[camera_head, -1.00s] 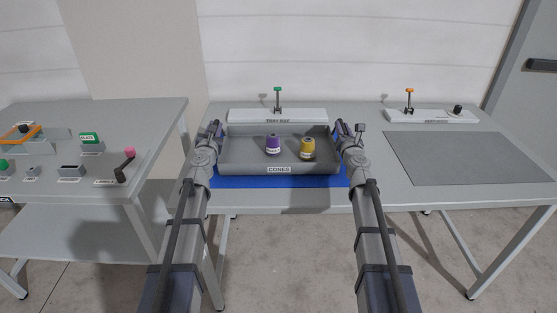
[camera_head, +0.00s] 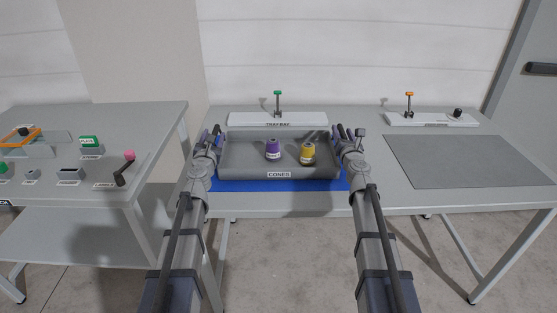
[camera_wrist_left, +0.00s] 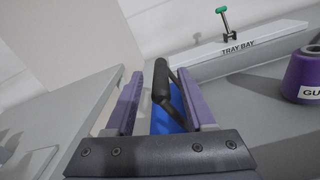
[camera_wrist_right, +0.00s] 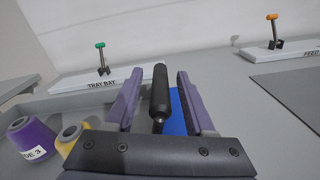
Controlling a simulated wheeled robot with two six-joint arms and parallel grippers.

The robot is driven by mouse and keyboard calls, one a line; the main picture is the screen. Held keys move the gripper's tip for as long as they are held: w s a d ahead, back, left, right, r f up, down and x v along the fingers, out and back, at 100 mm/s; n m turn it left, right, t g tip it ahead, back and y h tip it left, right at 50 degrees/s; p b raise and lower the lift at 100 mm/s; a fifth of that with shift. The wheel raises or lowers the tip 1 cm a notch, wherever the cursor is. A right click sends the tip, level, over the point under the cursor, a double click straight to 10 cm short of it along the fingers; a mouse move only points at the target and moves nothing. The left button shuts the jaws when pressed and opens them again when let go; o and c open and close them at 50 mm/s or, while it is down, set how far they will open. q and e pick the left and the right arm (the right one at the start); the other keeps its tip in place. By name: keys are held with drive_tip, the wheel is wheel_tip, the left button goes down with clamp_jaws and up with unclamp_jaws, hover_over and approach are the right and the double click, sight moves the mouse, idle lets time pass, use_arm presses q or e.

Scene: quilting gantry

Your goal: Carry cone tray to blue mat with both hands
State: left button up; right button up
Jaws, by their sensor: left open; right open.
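The grey cone tray (camera_head: 235,172) sits over the blue mat (camera_head: 270,185) on the table, and blue shows along its front edge and at its sides. It holds a purple cone (camera_head: 272,149) and a yellow cone (camera_head: 308,153), both upright. My left gripper (camera_head: 215,132) is open at the tray's left side. In the left wrist view the tray's dark handle (camera_wrist_left: 161,80) lies between its open fingers. My right gripper (camera_head: 341,132) is open at the right side. In the right wrist view the other dark handle (camera_wrist_right: 159,90) lies between its fingers.
The white tray bay strip (camera_head: 278,119) with a green-topped post stands behind the tray. Another white strip (camera_head: 430,118) with an orange-topped post is at the back right. A grey mat (camera_head: 465,160) lies on the right. A separate bench (camera_head: 150,125) stands at the left.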

use_arm(q)
drive_tip(key=s, duration=0.9)
use_arm(e)
drive_tip(key=s, duration=1.2)
use_arm(q)
drive_tip(key=shift+s, duration=0.15)
use_arm(e)
drive_tip(key=shift+d, duration=0.1)
